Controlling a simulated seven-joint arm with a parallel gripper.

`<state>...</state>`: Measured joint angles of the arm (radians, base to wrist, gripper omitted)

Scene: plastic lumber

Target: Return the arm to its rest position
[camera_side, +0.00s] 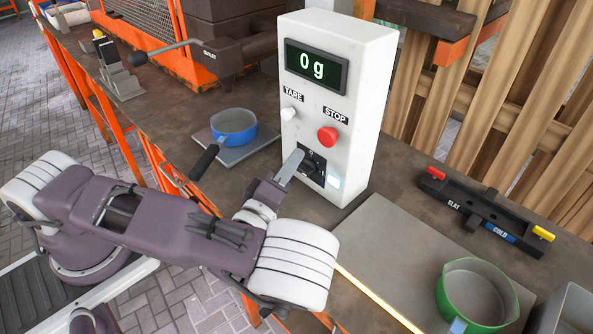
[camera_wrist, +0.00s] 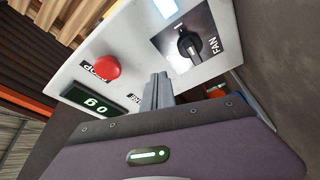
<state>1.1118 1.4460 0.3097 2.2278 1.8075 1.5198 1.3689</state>
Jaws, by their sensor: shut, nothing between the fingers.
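My gripper (camera_side: 297,155) is shut and empty. Its grey fingers point up at the lower front of the white control box (camera_side: 337,75), close to the black fan knob (camera_side: 314,166). In the wrist view, the shut fingers (camera_wrist: 159,77) stand below and left of the knob (camera_wrist: 188,43), which has the label FAN beside it. There the fingers look apart from the knob; how deep the gap is I cannot tell. My arm reaches in from the left, bent low in front of the bench. No rest position is marked in view.
The box has a red STOP button (camera_side: 327,136), a white TARE button (camera_side: 288,114) and a display (camera_side: 316,66) reading 0 g. A blue pan (camera_side: 234,128) sits left on a plate, its handle near my arm. A green pot (camera_side: 476,296) and black holder (camera_side: 486,212) stand right.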

